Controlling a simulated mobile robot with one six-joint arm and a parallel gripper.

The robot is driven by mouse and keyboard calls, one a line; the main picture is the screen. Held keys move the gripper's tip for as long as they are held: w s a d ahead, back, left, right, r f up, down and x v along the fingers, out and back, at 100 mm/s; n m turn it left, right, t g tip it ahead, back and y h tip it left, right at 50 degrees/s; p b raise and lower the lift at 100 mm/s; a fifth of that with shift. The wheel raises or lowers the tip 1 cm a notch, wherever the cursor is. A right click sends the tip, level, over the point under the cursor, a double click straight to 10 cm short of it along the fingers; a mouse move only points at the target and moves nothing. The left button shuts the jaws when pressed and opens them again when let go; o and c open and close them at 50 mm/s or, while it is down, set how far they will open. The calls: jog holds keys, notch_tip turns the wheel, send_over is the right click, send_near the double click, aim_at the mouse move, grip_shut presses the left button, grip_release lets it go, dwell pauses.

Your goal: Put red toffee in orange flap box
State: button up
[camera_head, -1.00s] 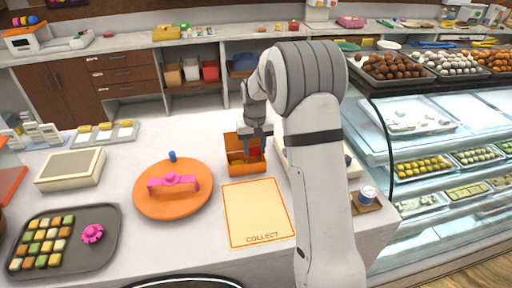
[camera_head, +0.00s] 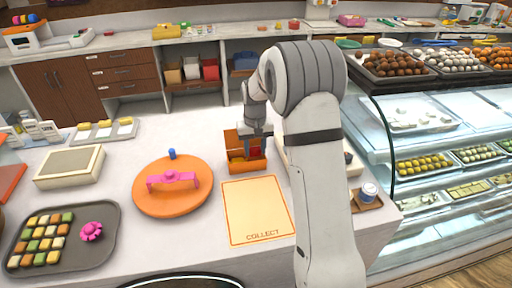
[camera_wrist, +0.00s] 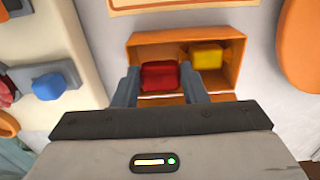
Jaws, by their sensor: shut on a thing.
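The orange flap box (camera_head: 248,167) stands open on the counter behind the collect mat, its flap raised at the back. It also shows in the wrist view (camera_wrist: 186,38). My gripper (camera_head: 256,145) is over the box, pointing down. In the wrist view its fingers (camera_wrist: 160,82) are shut on the red toffee (camera_wrist: 160,76), one on each side. The toffee is at the box opening; whether it touches the floor cannot be told. A yellow toffee (camera_wrist: 206,57) lies in the box beside it. In the head view the red toffee (camera_head: 256,152) is partly hidden by my gripper.
A round orange lid (camera_head: 172,198) with a pink handle lies left of the box. The collect mat (camera_head: 257,210) is bare in front. A glass display case (camera_head: 430,150) stands at right.

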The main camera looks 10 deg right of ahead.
jog(key=o, duration=1)
jog(key=shift+r+p, duration=2.1)
jog(key=shift+r, duration=1.45)
